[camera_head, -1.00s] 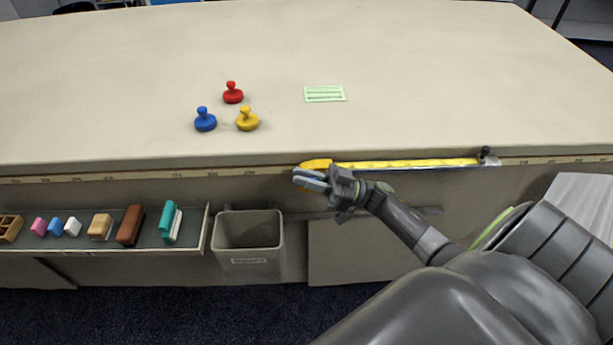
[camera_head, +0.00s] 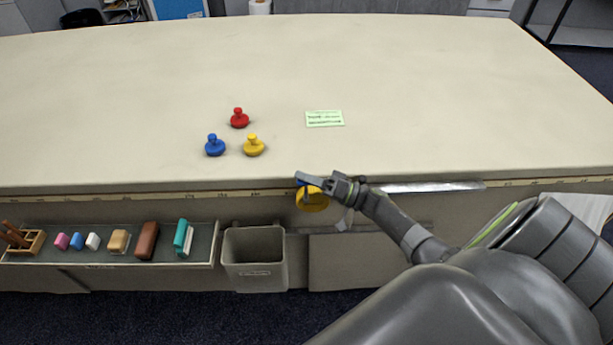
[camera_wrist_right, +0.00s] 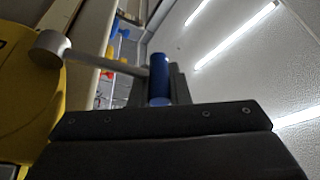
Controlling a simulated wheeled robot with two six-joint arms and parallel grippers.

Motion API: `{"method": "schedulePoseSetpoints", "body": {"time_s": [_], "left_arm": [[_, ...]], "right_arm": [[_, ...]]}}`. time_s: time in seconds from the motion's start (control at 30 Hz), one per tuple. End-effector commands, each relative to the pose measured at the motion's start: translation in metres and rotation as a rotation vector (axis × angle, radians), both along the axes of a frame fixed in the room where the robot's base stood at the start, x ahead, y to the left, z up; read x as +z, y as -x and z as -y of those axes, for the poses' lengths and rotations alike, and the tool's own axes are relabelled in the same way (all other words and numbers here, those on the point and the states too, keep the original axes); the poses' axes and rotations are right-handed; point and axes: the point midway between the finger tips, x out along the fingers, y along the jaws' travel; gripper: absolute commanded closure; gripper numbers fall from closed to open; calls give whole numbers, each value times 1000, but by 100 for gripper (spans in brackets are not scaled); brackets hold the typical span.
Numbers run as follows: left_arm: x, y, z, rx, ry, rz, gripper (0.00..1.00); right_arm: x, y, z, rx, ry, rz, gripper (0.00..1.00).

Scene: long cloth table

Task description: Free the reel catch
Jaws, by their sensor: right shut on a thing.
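A round yellow reel (camera_head: 313,201) sits at the table's front edge. In the right wrist view, the reel (camera_wrist_right: 28,95) fills the left side. A grey lever (camera_wrist_right: 105,60) runs from a round pivot beside it to a blue cylindrical knob (camera_wrist_right: 160,82). My right gripper (camera_head: 309,181) is at the top of the reel, shut on the blue knob of the catch lever. In the head view its fingers hide most of the lever. A bare silvery strip (camera_head: 432,187) lies along the edge right of my gripper; no yellow tape shows on it. My left gripper is not in view.
Blue (camera_head: 215,146), red (camera_head: 239,118) and yellow (camera_head: 254,146) knobbed pieces and a green card (camera_head: 324,118) lie on the tabletop. A tray (camera_head: 205,258) with several small blocks and an open bin (camera_head: 254,275) are below the front edge, left of my gripper.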

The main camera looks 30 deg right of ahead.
Motion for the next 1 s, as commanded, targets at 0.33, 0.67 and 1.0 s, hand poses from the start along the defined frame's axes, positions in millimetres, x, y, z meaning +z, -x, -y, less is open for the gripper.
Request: {"method": "schedulePoseSetpoints", "body": {"time_s": [0.33, 0.67, 1.0], "left_arm": [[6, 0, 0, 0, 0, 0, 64], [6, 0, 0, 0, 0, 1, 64], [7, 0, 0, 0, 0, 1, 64]], "right_arm": [[-4, -3, 2, -2, -26, -54, 100], [-5, -3, 2, -1, -25, -55, 100], [-2, -4, 2, 0, -26, -49, 62]]}}
